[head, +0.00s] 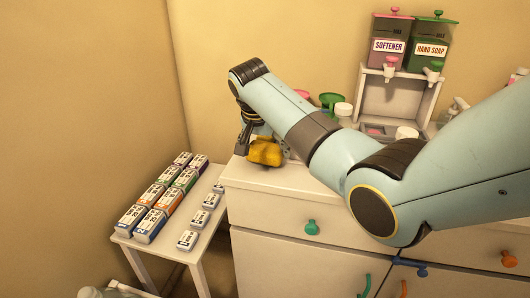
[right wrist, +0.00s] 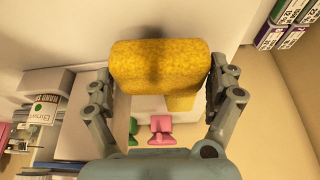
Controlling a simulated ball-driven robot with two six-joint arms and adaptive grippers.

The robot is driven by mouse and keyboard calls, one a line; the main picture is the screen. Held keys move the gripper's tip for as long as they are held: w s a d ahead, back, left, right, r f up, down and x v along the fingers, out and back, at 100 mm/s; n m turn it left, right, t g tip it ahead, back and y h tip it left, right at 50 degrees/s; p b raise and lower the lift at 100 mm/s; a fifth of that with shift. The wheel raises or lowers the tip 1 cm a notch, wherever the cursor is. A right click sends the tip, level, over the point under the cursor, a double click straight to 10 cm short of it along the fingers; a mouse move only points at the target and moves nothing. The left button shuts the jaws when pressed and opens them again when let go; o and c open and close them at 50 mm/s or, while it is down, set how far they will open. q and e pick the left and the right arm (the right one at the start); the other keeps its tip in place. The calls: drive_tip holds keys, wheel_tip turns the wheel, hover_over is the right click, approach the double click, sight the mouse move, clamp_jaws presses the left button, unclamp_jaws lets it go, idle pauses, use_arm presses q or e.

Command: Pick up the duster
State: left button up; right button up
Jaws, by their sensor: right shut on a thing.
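The duster looks like a yellow, rough-surfaced block (head: 265,152) at the left end of the white cabinet top. In the right wrist view the duster (right wrist: 160,62) spans the space between the two fingers, with a finger pad against each end. My right gripper (head: 258,138) reaches down from above and is shut on the duster. Whether the duster touches the cabinet top or hangs just above it I cannot tell. A narrower yellow part shows below its right end in the wrist view. My left gripper is not in view.
The white cabinet (head: 265,205) has drawers with coloured knobs. A low side table (head: 170,248) at left holds several small boxes (head: 150,225). A shelf with softener (head: 391,45) and hand soap (head: 430,48) dispensers stands behind my arm. Walls close in behind and left.

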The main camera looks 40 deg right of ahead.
drive_tip(key=shift+s+r, duration=0.25)
drive_tip(key=shift+r, duration=0.85)
drive_tip(key=s, duration=1.7)
drive_tip(key=shift+s, duration=0.25)
drive_tip(key=shift+a, duration=0.1)
